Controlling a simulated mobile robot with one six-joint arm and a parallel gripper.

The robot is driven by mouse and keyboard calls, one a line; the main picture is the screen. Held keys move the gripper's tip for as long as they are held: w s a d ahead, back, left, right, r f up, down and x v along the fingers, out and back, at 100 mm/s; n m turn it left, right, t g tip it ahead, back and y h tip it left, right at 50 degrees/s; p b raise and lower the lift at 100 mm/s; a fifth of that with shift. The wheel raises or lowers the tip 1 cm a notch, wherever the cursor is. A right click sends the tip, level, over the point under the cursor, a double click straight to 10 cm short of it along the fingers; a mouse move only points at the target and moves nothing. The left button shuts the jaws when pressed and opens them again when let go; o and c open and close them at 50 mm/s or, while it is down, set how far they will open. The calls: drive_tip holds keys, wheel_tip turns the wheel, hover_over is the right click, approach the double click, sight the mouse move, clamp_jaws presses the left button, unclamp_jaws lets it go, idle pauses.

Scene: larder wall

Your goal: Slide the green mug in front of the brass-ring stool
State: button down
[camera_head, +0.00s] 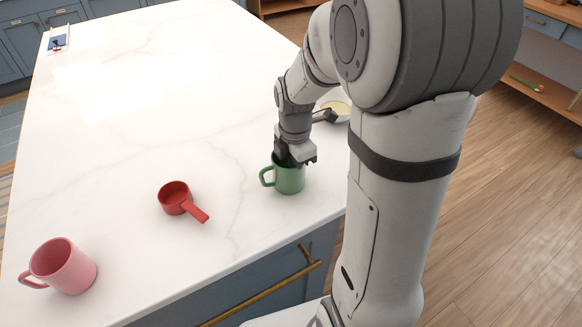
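The green mug (289,179) stands upright on the white marble worktop (120,165), near its right edge, with its handle to the left. My gripper (292,160) is at the mug's top and hides part of the rim. I cannot tell whether its fingers are around the wall, inside the mug or only touching it. The finger gap is not clear. No brass-ring stool can be made out; my arm hides much of the right side.
A red scoop-like cup with a handle (175,198) lies left of the mug. A pink mug (64,266) stands at the front left. A plate with something pale (336,107) is partly behind my arm. A brass rail (270,291) runs along the blue front. The middle worktop is clear.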

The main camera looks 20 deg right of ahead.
drive_tip(key=w+d, duration=0.2)
drive_tip(key=d, duration=0.6)
drive_tip(key=w+d, duration=0.1)
drive_tip(key=d, duration=0.8)
drive_tip(key=w+d+p, duration=0.1)
drive_tip(key=w+d, duration=0.1)
drive_tip(key=d, duration=0.6)
drive_tip(key=shift+w+d, duration=0.15)
drive_tip(key=shift+w, duration=0.15)
wheel_tip(320, 180, up, 10)
drive_tip(key=p, duration=0.7)
drive_tip(key=s+a+r+m, duration=0.2)
drive_tip(key=a+r+m, duration=0.25)
drive_tip(key=a, duration=0.25)
drive_tip(key=s+a+r+m+t, duration=0.1)
drive_tip(key=s+a+r+m, duration=0.1)
drive_tip(key=s+a+m, duration=0.6)
drive_tip(key=s+a+r+m+t, duration=0.2)
drive_tip(key=s+a+m, duration=0.6)
drive_tip(key=a, duration=0.4)
drive_tip(key=shift+s+r, duration=0.15)
drive_tip(key=shift+s, duration=0.7)
